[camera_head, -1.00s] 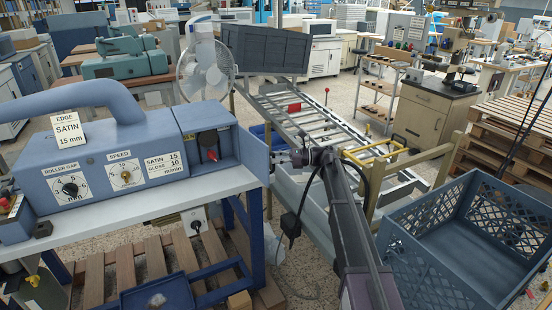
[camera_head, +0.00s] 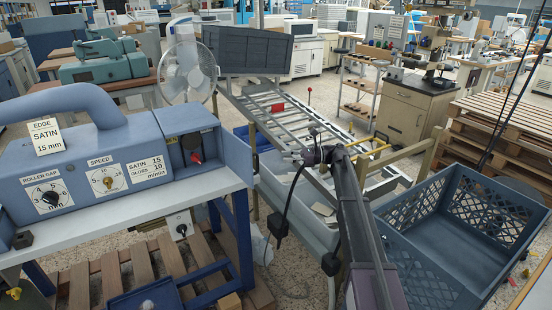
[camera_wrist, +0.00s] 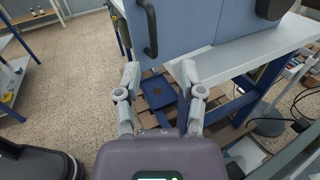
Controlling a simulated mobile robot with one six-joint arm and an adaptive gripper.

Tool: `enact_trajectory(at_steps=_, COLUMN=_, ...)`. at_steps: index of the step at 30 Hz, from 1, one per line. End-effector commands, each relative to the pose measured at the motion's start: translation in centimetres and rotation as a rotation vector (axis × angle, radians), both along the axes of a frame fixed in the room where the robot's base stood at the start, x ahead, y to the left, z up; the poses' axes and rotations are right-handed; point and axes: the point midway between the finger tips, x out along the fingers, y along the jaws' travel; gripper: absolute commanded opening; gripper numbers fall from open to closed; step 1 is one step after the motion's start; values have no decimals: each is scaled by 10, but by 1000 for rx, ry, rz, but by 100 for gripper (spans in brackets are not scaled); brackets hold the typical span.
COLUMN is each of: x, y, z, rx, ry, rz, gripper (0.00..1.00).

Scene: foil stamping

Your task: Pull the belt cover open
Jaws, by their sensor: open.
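The blue machine (camera_head: 95,165) stands on a white-topped bench. A blue panel (camera_wrist: 190,28) with a black bar handle (camera_wrist: 149,28) fills the top of the wrist view; it looks like the belt cover and appears shut. In the head view that face is turned away, so the handle is hidden. My gripper (camera_wrist: 160,76) is open and empty, its fingers apart below the handle and not around it. In the head view, my gripper (camera_head: 298,157) is to the right of the machine's end, with a gap between; its fingertips are hard to make out.
The white bench top (camera_wrist: 240,52) juts out close to my right finger. A blue tray (camera_wrist: 158,92) lies low on wooden slats. A roller conveyor (camera_head: 290,110) stands behind my arm and a large blue crate (camera_head: 440,225) at right.

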Motion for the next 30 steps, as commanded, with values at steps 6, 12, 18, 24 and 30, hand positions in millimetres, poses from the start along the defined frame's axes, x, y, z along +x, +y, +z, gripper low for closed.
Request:
enact_trajectory(at_steps=6, x=3, y=-18, z=0, rx=0, ry=0, rz=-1, gripper=51)
enact_trajectory(at_steps=12, x=3, y=-22, z=0, rx=0, ry=0, rz=0, gripper=51)
enact_trajectory(at_steps=18, x=3, y=-21, z=0, rx=0, ry=0, rz=0, gripper=51)
enact_trajectory(at_steps=24, x=-2, y=-20, z=-2, rx=-14, ry=-16, rz=-1, gripper=51)
enact_trajectory(at_steps=30, x=-24, y=-16, z=-13, rx=-93, ry=-97, rz=-4, gripper=51)
